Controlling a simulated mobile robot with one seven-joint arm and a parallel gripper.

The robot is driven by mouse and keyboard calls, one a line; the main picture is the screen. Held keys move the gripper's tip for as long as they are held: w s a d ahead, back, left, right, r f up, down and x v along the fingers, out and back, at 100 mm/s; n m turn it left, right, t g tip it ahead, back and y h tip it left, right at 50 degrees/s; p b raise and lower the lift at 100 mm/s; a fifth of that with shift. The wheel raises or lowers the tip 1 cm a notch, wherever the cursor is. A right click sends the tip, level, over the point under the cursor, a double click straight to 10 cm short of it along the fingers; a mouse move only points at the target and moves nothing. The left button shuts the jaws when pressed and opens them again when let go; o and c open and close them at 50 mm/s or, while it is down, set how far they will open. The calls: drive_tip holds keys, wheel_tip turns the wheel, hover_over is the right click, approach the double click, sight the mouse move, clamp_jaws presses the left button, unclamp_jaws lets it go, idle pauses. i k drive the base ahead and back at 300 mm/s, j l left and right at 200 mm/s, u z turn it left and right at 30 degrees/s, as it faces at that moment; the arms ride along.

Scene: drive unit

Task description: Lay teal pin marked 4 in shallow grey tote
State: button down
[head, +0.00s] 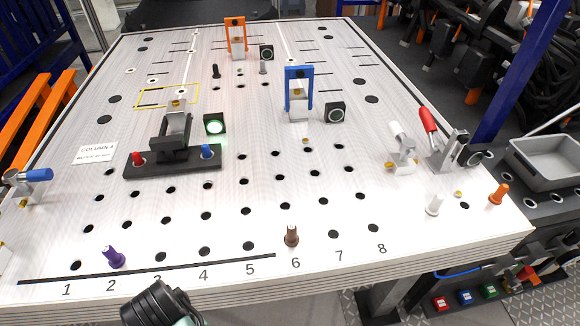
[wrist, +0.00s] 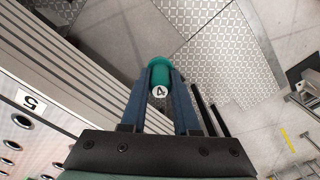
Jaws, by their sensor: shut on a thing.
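The teal pin marked 4 (wrist: 161,76) is in the wrist view, its white end face with the number turned toward the camera. My gripper (wrist: 161,86) is shut on it, one blue finger on each side. The pin is held out beyond the bench edge, over the floor. The shallow grey tote (head: 548,178) sits at the far right, beside the bench, and looks empty.
The white bench (head: 330,190) has rows of holes. Purple (head: 113,257), brown (head: 291,236), white (head: 434,205) and orange (head: 498,193) pins stand near its front and right. Toggle clamps (head: 445,150) rise on the right, short of the tote. Floor shows in front of the bench.

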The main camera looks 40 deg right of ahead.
sight(546, 169)
drive_tip(key=z, duration=0.95)
drive_tip(key=l+z, duration=0.85)
drive_tip(key=l, duration=0.1)
